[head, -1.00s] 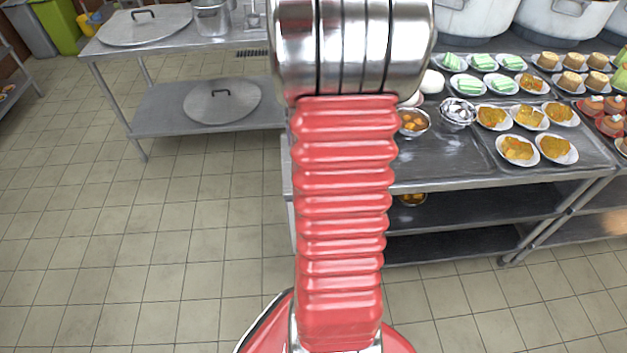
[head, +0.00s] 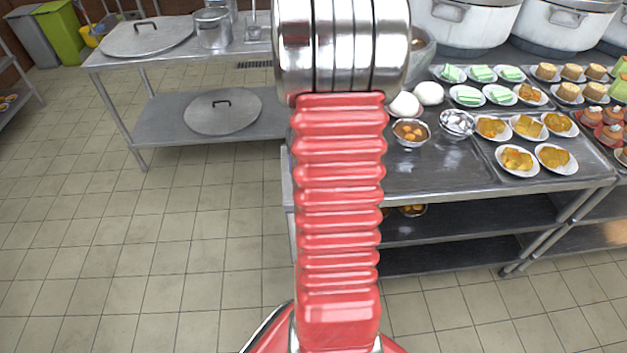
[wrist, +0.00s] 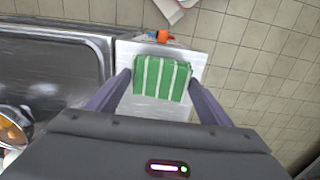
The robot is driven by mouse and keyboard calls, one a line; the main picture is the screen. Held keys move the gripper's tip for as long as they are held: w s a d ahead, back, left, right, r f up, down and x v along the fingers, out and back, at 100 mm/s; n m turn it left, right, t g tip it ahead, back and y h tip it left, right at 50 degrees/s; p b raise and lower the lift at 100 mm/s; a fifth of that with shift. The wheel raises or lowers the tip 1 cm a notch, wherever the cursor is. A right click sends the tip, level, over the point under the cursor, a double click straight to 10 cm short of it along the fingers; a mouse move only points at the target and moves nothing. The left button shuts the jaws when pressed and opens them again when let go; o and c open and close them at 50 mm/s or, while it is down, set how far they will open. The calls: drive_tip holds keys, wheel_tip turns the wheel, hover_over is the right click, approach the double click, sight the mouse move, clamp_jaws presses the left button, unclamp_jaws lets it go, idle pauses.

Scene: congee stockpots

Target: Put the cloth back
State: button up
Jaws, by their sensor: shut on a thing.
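The cloth (wrist: 162,78) is green with white stripes and shows in the wrist view between the two fingers of my gripper (wrist: 160,80). My gripper is shut on it, with a dark finger along each side. A white surface (wrist: 155,106) shows below and around the cloth; I cannot tell whether the cloth touches it. In the head view my own arm hides the gripper and the cloth.
A steel table (head: 440,178) at right holds plates of food, bowls, white round buns (head: 405,105) and large pots (head: 465,22). A steel table (head: 180,62) with lids stands at left. An orange item (wrist: 163,36) is just beyond the cloth. Tiled floor at left is clear.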

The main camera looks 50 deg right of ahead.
drive_tip(key=shift+f, duration=1.8)
drive_tip(key=o, duration=1.1)
wheel_tip(320, 180, up, 12)
drive_tip(key=shift+r, duration=0.1)
